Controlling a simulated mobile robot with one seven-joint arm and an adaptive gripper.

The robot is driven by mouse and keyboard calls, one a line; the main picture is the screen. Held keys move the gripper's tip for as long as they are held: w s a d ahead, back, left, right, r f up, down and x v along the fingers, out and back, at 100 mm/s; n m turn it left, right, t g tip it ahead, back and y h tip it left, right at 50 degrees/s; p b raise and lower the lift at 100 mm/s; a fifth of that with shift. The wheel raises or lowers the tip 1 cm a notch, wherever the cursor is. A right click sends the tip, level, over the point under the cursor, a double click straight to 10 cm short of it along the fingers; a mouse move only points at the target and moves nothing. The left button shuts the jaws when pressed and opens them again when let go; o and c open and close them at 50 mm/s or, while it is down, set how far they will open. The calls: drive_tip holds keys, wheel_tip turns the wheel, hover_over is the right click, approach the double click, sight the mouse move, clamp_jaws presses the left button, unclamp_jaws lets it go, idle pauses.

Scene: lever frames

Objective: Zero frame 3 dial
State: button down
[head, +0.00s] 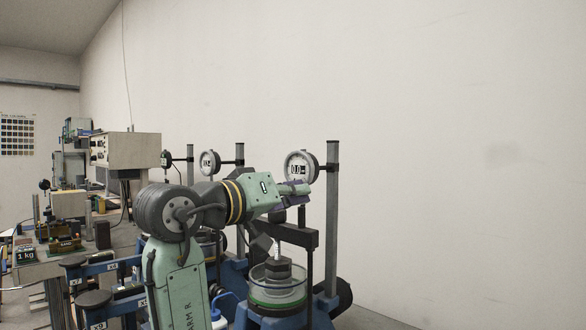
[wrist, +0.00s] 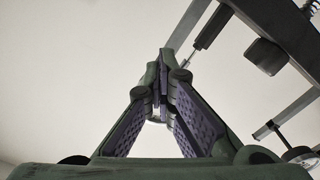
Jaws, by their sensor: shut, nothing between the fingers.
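The nearest round dial gauge (head: 301,167) is white-faced with a dark rim and a small dark-digit readout that looks like 0.0, though too small to read surely. It is held on a grey post (head: 332,215) of the nearest lever frame. No frame number is readable. My gripper (head: 303,189) is just below the dial's face in the head view and overlaps its lower edge; I cannot tell whether they touch. In the wrist view my gripper (wrist: 162,72) has its fingertips together, with nothing held. A pale rounded shape shows behind the fingers, mostly hidden.
Two more dials, a middle one (head: 210,163) and a far one (head: 167,159), stand on posts farther back. A dark lever beam (head: 300,234) and a round glass-walled vessel (head: 278,284) are below my gripper. A cluttered bench is at left. The wall at right is bare.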

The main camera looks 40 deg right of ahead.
drive_tip(key=shift+w+d+f+p, duration=0.15)
drive_tip(key=shift+d+p, duration=0.15)
drive_tip(key=shift+p, duration=0.25)
idle(0.4)
drive_tip(key=shift+f, duration=0.1)
drive_tip(key=a, duration=0.4)
drive_tip(key=a+b, duration=0.1)
drive_tip(key=a, duration=0.1)
drive_tip(key=shift+s+f, duration=0.35)
drive_tip(key=shift+s, duration=0.05)
idle(0.5)
